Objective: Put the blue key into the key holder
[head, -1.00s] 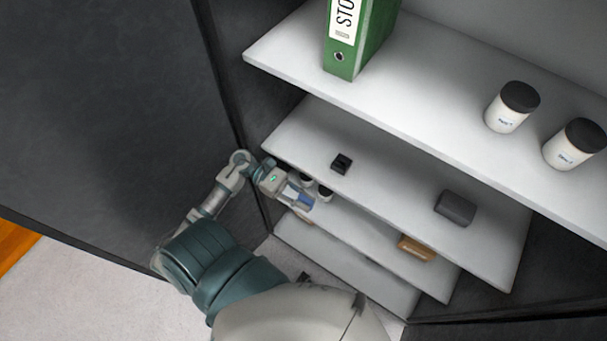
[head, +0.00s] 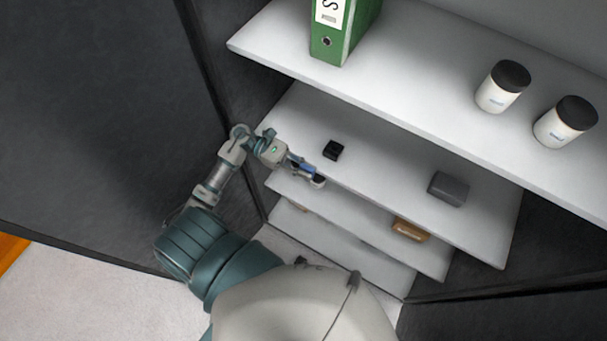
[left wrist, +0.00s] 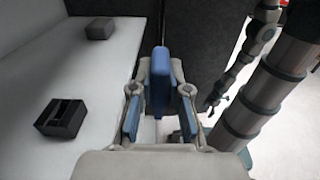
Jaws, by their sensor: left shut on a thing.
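My left gripper (head: 314,178) is shut on the blue key (head: 308,169), in front of the middle shelf's left front edge. In the left wrist view the blue key (left wrist: 159,85) stands upright between the fingers. The key holder (head: 333,150), a small black block, sits on that shelf just beyond the gripper, apart from the key. In the left wrist view the key holder (left wrist: 62,118) lies to the left of the fingers and shows dark openings on top. My right gripper (left wrist: 212,102) seems to show small beside my body; its fingers are too small to read.
A grey box (head: 450,188) stands farther right on the middle shelf (head: 385,185). A brown object (head: 410,229) lies on the shelf below. The upper shelf (head: 420,90) overhangs, with a green binder (head: 341,30) and two white jars (head: 502,88). A dark cabinet wall (head: 100,110) is at left.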

